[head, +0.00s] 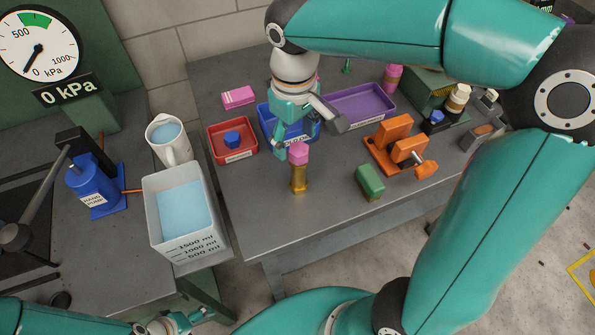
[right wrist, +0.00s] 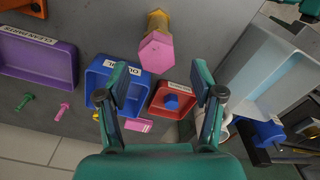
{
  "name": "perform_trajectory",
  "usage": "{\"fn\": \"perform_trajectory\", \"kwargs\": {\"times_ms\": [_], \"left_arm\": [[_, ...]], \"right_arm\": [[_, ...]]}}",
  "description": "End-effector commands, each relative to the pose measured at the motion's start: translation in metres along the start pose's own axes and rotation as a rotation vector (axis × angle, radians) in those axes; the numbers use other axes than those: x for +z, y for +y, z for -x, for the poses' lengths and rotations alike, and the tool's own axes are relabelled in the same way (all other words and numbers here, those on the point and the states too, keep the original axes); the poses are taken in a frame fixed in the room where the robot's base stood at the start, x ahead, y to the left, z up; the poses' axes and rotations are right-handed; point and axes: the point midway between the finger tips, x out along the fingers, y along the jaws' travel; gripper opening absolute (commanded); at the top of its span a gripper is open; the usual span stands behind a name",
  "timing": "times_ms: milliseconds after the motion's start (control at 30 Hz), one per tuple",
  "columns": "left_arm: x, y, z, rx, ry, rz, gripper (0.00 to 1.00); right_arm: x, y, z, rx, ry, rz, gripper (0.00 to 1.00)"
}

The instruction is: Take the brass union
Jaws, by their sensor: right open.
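The brass union appears to be the upright brass cylinder (head: 298,184) with a pink hexagonal top (head: 299,152), standing on the grey bench near its front edge. In the right wrist view the pink top (right wrist: 155,53) lies just beyond the fingertips, with the brass body (right wrist: 158,22) behind it. My right gripper (head: 309,138) is open and empty, above and behind the piece and apart from it. In the right wrist view its spread fingers (right wrist: 160,82) have nothing between them. Part of my left arm's end shows at the bottom left; its jaws cannot be made out.
Behind the piece are a red tray (head: 211,145) with a blue hexagonal part, a blue tray (head: 266,122) and a purple tray (head: 378,117). Right stand an orange vise (head: 383,160) and green block (head: 370,181). A water container (head: 153,205) stands left. Bench around the piece is clear.

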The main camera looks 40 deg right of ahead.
Motion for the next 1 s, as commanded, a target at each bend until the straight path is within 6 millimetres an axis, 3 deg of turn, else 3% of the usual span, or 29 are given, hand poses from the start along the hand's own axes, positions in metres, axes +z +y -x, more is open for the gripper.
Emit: {"fn": "perform_trajectory", "kwargs": {"times_ms": [267, 600, 867, 1000], "left_arm": [[0.000, 0.000, 0.001, 0.000, 0.000, 0.000, 0.74], [0.000, 0.002, 0.006, 0.000, 0.000, 0.000, 0.74], [0.000, 0.002, 0.006, 0.000, 0.000, 0.000, 0.74], [0.000, 0.002, 0.006, 0.000, 0.000, 0.000, 0.74]], "right_arm": [[0.002, 0.001, -0.019, 0.000, -0.001, 0.000, 0.67], [0.007, 0.003, -0.062, 0.000, -0.002, 0.000, 0.67], [0.006, 0.003, -0.066, 0.000, 0.001, 0.000, 0.67], [0.006, 0.003, -0.066, 0.000, 0.001, -0.001, 0.49]]}}
